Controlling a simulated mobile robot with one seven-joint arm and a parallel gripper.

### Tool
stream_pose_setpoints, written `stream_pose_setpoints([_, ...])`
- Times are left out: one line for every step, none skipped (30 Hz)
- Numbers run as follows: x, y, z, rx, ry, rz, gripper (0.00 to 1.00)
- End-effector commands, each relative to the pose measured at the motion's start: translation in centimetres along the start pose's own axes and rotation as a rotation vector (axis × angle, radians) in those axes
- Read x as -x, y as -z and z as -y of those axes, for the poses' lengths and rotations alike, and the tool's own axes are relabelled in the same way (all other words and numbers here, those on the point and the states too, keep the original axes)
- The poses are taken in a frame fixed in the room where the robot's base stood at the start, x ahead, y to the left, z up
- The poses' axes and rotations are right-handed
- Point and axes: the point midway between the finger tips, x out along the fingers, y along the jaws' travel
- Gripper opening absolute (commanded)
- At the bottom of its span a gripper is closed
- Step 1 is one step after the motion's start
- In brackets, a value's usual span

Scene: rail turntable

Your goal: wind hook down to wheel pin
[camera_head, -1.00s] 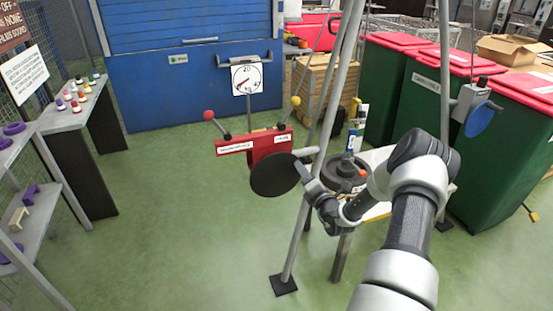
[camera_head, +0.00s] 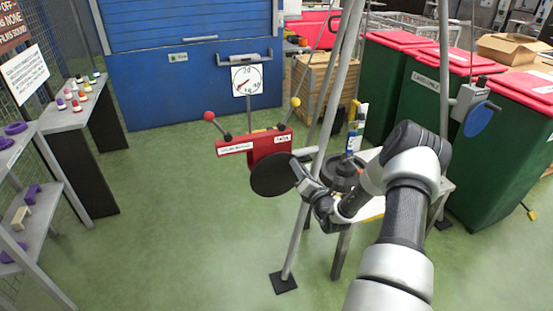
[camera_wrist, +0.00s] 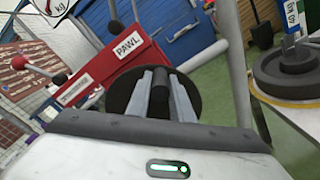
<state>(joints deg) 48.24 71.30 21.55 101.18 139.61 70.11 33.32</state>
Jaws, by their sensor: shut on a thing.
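A red winch box (camera_head: 236,146) with a white PAWL label (camera_wrist: 129,44) and a black disc (camera_head: 271,175) stands left of the tripod. My gripper (camera_head: 299,168) is at the right of the disc. In the wrist view its fingers (camera_wrist: 161,95) are shut on a dark cylindrical handle (camera_wrist: 160,76) in front of the disc. A dark wheel (camera_head: 343,175) lies on a pale-topped table, partly behind my arm; it also shows in the wrist view (camera_wrist: 287,70). An upright blue and white piece (camera_head: 352,140) stands above it. I cannot make out the hook or the pin clearly.
Grey tripod legs (camera_head: 308,205) stand close to my gripper and the table. A dial (camera_head: 246,80) is behind the winch. Green bins with red lids (camera_head: 440,105) are at the right, shelves (camera_head: 40,215) at the left. The green floor (camera_head: 180,230) between is clear.

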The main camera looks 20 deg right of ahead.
Motion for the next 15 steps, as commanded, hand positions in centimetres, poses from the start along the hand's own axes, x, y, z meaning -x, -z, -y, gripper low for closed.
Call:
stream_pose_setpoints([-0.23, -0.23, -0.88, 0.021, -0.011, 0.003, 0.00])
stream_pose_setpoints([-0.23, -0.21, -1.01, 0.036, -0.011, 0.003, 0.00])
stream_pose_setpoints([-0.23, -0.20, -1.18, 0.053, -0.012, 0.003, 0.00])
stream_pose_setpoints([-0.22, -0.19, -1.28, 0.067, -0.012, 0.004, 0.00])
stream_pose_setpoints([-0.21, -0.18, -1.36, 0.078, -0.011, 0.004, 0.00])
stream_pose_setpoints([-0.20, -0.17, -1.45, 0.093, -0.011, 0.004, 0.00])
stream_pose_setpoints([-0.20, -0.16, -1.50, 0.101, -0.011, 0.004, 0.00])
stream_pose_setpoints([-0.19, -0.14, -1.54, 0.107, -0.010, 0.004, 0.00])
stream_pose_setpoints([-0.19, -0.12, -1.57, 0.115, -0.010, 0.004, 0.00])
stream_pose_setpoints([-0.19, -0.11, -1.59, 0.119, -0.010, 0.004, 0.00])
stream_pose_setpoints([-0.19, -0.10, -1.59, 0.121, -0.010, 0.004, 0.00])
stream_pose_setpoints([-0.19, -0.08, -1.59, 0.122, -0.010, 0.004, 0.00])
stream_pose_setpoints([-0.19, -0.08, -1.58, 0.122, -0.010, 0.004, 0.00])
stream_pose_setpoints([-0.19, -0.07, -1.58, 0.122, -0.010, 0.004, 0.00])
stream_pose_setpoints([-0.19, -0.07, -1.58, 0.122, -0.010, 0.004, 0.00])
